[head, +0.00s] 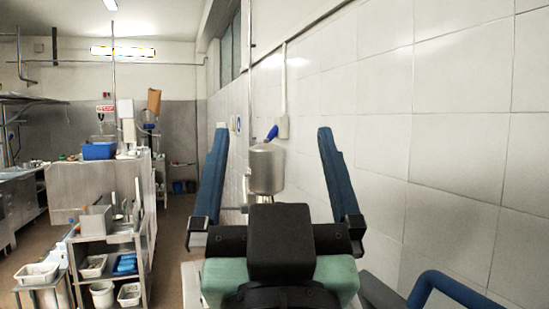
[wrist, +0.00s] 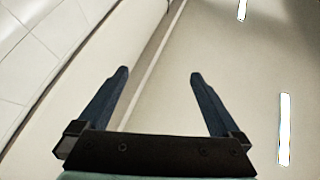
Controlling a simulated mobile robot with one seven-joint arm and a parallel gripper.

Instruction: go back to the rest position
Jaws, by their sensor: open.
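My gripper (head: 270,140) is raised in the middle of the head view, its two blue fingers spread wide apart and pointing up. Nothing is between the fingers; a metal cylinder (head: 267,170) shows behind them, farther off. In the wrist view my gripper (wrist: 157,75) is also open and empty, facing the ceiling and the upper wall. No perforated basket can be made out near the gripper.
A white tiled wall (head: 450,140) runs close along the right. On the left stand a metal shelf cart (head: 105,240) with trays, a white bin (head: 38,272) and a blue crate (head: 98,151) on a counter. A floor aisle (head: 172,225) lies open between.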

